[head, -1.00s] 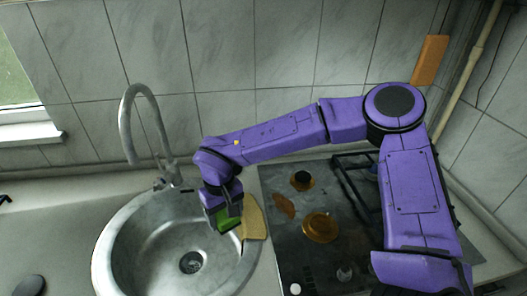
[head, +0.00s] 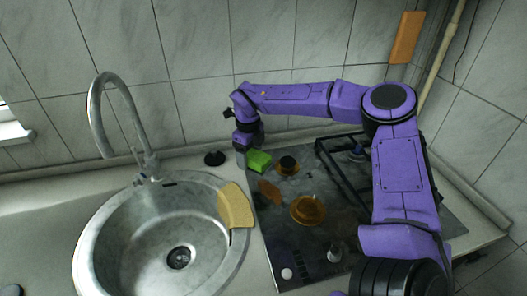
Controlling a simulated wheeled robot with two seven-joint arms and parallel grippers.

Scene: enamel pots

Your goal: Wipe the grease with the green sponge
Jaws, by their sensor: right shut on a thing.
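My right gripper (head: 246,150) is shut on the green sponge (head: 260,162) at the back left corner of the dark stove top (head: 280,240). The sponge's lower face is hidden, so I cannot tell whether it touches the surface. An irregular brown grease patch (head: 268,192) lies on the stove just in front of the sponge. More orange-brown staining (head: 308,210) surrounds the middle burner, and some shows around the back burner (head: 287,166). My left gripper is out of view.
A round metal sink (head: 110,235) with a tall tap (head: 95,115) is on the left. A tan cloth-like piece (head: 236,205) lies over its right rim. A black grate (head: 335,175) covers the stove's right part. A black round object (head: 214,158) stands behind the sink. An orange board (head: 407,37) is on the wall.

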